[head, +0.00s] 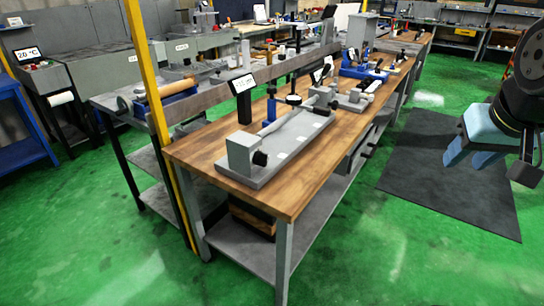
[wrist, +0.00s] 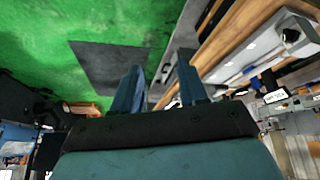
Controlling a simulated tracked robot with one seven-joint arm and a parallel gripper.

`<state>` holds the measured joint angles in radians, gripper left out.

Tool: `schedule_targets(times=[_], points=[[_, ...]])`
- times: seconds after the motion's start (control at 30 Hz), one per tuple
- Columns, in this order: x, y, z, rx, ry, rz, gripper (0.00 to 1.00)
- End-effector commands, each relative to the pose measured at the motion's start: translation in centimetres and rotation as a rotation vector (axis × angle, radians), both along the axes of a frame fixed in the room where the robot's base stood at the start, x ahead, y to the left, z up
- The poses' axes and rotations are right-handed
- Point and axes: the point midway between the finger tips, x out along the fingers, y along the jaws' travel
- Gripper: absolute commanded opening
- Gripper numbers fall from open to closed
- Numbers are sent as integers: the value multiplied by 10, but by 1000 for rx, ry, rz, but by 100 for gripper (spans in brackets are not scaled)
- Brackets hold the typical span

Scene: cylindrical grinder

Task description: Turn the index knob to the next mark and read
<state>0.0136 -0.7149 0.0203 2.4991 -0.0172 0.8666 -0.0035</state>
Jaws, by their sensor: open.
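A grey bench fixture (head: 285,153) stands on the wooden bench, with a block (head: 241,152) at its near end and a long bar running to its far end. A small black knob (head: 260,158) sits on the side of the near block. I cannot make out any marks on it. A black knob on a grey fixture also shows in the wrist view (wrist: 291,36), upside down at upper right. My gripper (head: 466,164) hangs over the floor to the right of the bench, well apart from the fixture. Its blue fingers also show in the wrist view (wrist: 160,70), open and empty.
The wooden bench (head: 205,148) has a lower shelf. A small display (head: 243,84) on a black post and a dial gauge (head: 293,99) stand behind the fixture. A yellow post (head: 150,75) rises at the bench's left. A dark mat (head: 440,195) lies on open green floor.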

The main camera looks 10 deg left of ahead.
Motion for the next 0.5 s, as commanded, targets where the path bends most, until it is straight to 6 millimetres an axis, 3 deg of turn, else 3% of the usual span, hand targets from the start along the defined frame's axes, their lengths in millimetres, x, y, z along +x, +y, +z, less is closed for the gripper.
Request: schedule_targets(times=[0.5], points=[[110,9,-79,-227,41,184,43]])
